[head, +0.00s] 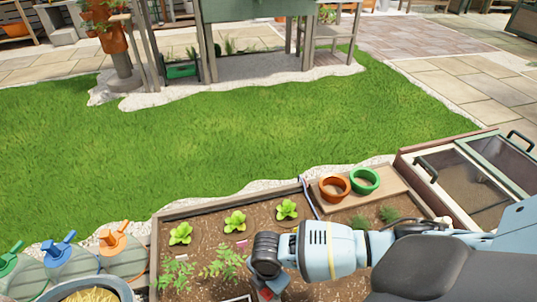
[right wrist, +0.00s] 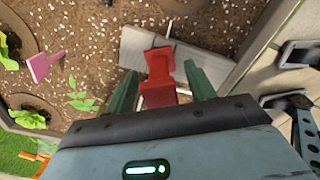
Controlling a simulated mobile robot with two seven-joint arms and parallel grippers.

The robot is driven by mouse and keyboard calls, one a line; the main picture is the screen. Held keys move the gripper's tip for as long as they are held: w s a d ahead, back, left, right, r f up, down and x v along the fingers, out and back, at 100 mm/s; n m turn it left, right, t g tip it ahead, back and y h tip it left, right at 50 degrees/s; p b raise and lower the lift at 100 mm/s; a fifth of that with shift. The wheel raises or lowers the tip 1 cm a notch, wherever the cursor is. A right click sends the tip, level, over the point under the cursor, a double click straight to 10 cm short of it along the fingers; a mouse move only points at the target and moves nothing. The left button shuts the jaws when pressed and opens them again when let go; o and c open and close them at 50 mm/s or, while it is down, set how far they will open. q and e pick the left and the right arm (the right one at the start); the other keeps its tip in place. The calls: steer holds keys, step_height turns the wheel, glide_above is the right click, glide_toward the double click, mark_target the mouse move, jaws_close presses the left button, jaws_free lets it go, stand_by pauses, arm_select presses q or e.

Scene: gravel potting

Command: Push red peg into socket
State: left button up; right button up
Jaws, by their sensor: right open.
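The red peg (right wrist: 159,66) is in the right wrist view, a flat-topped red piece between the two green fingers of my right gripper (right wrist: 163,88). A gap shows between the peg and the fingers, so the jaws are open around it. A pale grey slab (right wrist: 205,62) lies on the soil behind the peg; I cannot make out the socket or how deep the peg sits. In the head view my right gripper (head: 268,289) is low over the planting bed at the bottom edge, with a bit of red beside it. My left gripper is not in view.
The brown bed holds lettuces (head: 235,221) and a pink marker (right wrist: 42,65). An orange pot ring (head: 334,188) and a green one (head: 364,181) stand on a board. Spray bottles (head: 118,247) stand at left. A glazed cold frame (head: 465,180) is at right.

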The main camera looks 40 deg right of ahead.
step_height(320, 180, up, 6)
steer(key=p, duration=0.2)
steer(key=shift+r+p, duration=0.25)
steer(key=shift+p, duration=0.15)
steer(key=shift+s+f, duration=0.1)
steer(key=shift+f, duration=0.05)
